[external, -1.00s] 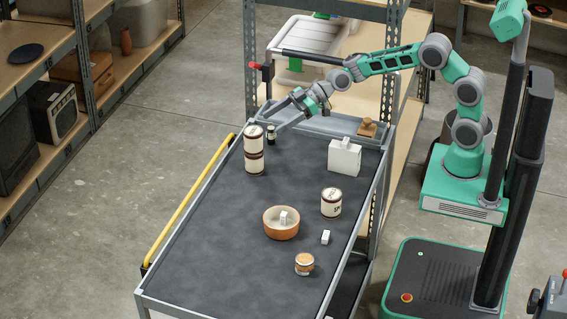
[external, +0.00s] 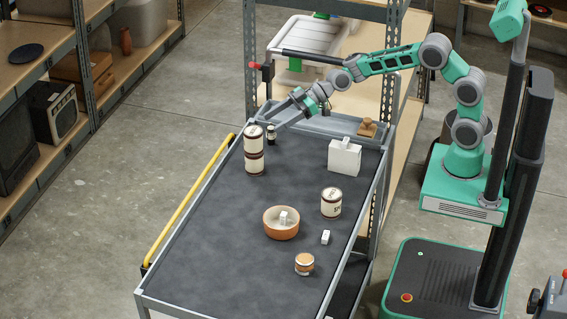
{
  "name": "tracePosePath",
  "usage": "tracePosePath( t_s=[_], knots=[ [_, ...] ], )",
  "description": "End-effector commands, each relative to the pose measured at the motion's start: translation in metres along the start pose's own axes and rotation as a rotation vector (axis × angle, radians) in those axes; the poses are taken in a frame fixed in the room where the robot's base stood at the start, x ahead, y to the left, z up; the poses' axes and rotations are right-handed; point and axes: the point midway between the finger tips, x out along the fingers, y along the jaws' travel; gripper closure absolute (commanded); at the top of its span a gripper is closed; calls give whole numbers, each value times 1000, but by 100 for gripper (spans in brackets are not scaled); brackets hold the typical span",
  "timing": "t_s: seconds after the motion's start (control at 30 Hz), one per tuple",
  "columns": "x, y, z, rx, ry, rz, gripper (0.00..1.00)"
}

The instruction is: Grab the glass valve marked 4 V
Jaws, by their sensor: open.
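A small dark upright item with a pale band (external: 271,133), which looks like the glass valve, stands at the far left of the cart top, just right of the stacked cans. Its marking is too small to read. My gripper (external: 276,119) is open, its fingers reaching down and left around or beside this item; I cannot tell whether they touch it. Part of the item is hidden by the fingers.
Two stacked cream-and-brown cans (external: 254,160) stand close to my gripper. A white box (external: 344,157), a can (external: 331,203), a terracotta bowl (external: 281,230) holding a small white block, another white block (external: 325,237) and a small jar (external: 304,264) stand on the dark cart top (external: 215,245).

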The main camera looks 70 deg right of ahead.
Motion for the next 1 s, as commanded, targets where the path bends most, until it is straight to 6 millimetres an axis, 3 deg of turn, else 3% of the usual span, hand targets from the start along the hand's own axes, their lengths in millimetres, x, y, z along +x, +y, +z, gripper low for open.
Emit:
tracePosePath(
  t_s=[0.27, 0.37, 0.5, 0.6, 0.67, 1.0],
  knots=[
    [0, 1, 2, 4, -1, 5, 42],
    [4, 14, 40, 71, -8, 106, 42],
    [-15, 51, 120, 189, -7, 381, 42],
    [-33, 66, 146, 213, -1, 499, 42],
    [-34, 72, 148, 215, 1, 521, 42],
    [8, 102, 142, 216, -1, 520, 42]
  ],
)
